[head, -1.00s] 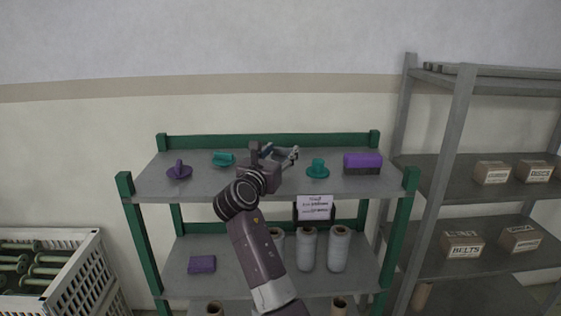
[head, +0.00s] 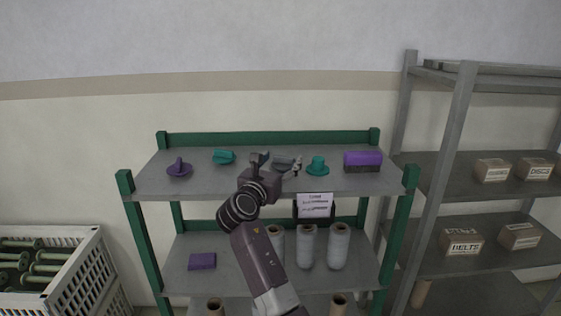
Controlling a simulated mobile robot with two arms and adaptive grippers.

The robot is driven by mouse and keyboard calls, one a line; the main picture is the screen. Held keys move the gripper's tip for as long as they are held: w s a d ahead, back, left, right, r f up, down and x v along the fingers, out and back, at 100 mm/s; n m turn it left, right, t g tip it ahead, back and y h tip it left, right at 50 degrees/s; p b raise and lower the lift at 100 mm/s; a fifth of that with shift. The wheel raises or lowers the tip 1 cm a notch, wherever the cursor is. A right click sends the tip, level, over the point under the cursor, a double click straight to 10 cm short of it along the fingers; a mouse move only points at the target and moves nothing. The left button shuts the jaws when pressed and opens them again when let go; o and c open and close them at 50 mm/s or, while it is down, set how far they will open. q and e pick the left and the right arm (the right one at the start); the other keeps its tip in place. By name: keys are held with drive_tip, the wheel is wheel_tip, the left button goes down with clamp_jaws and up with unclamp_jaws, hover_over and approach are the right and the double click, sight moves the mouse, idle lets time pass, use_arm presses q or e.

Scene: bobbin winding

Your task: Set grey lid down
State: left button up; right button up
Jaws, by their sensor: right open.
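The grey lid (head: 284,162) is on the top board of the green-framed shelf (head: 220,183), between a teal piece and a teal lid; its lower part is partly hidden by my gripper. My right gripper (head: 278,161) is open, with its fingers spread on either side of the grey lid. I cannot tell whether a finger touches it. My left gripper is not in view.
On the same board are a purple lid (head: 179,168), a teal piece (head: 223,157), a teal lid (head: 317,166) close to the right finger, and a purple block (head: 362,160). White spools (head: 306,248) stand below. A grey rack (head: 440,160) is at right.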

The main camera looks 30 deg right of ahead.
drive_tip(key=shift+r, duration=0.15)
drive_tip(key=b+v, duration=0.2)
drive_tip(key=v, duration=1)
drive_tip(key=shift+b, duration=0.35)
